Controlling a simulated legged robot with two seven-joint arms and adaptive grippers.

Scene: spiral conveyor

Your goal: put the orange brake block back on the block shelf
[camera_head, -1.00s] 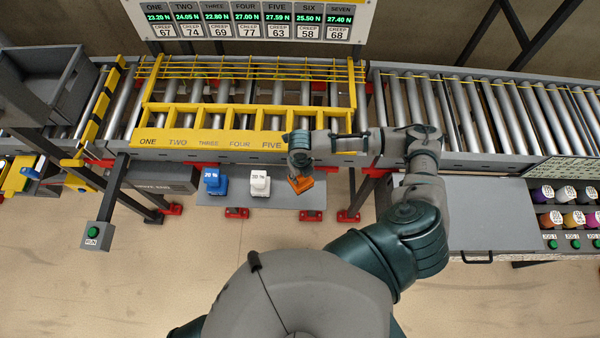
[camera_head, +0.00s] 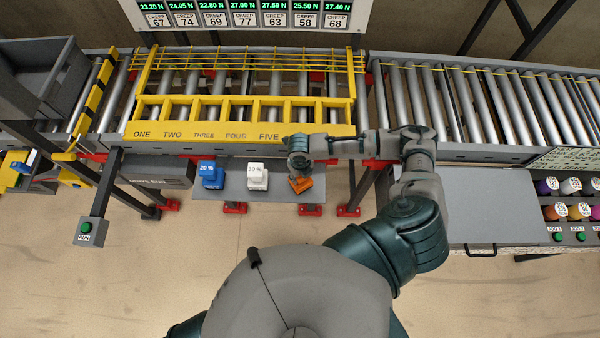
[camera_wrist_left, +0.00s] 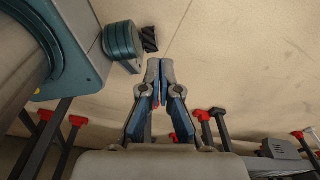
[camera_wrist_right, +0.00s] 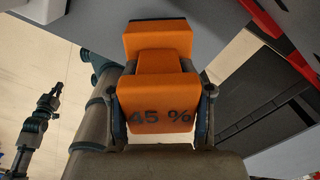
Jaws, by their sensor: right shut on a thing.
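The orange brake block (camera_head: 302,184) is in my right gripper (camera_head: 300,166), in the head view at the right part of the grey block shelf (camera_head: 230,193). In the right wrist view the orange block (camera_wrist_right: 160,85), marked 45 %, sits between the fingers of my right gripper (camera_wrist_right: 160,112), which is shut on it. The blue 20 % block (camera_head: 211,175) and the white 30 % block (camera_head: 257,176) stand on the shelf to its left. I cannot tell whether the orange block touches the shelf. My left gripper (camera_wrist_left: 160,75) shows only in the left wrist view, fingertips together and empty, above the floor.
The yellow gate frame (camera_head: 240,115) and roller conveyor (camera_head: 450,105) run behind the shelf. Red-footed legs (camera_head: 350,210) stand beside and below it. A grey RUN button post (camera_head: 88,230) is at left; a grey panel (camera_head: 475,205) is at right.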

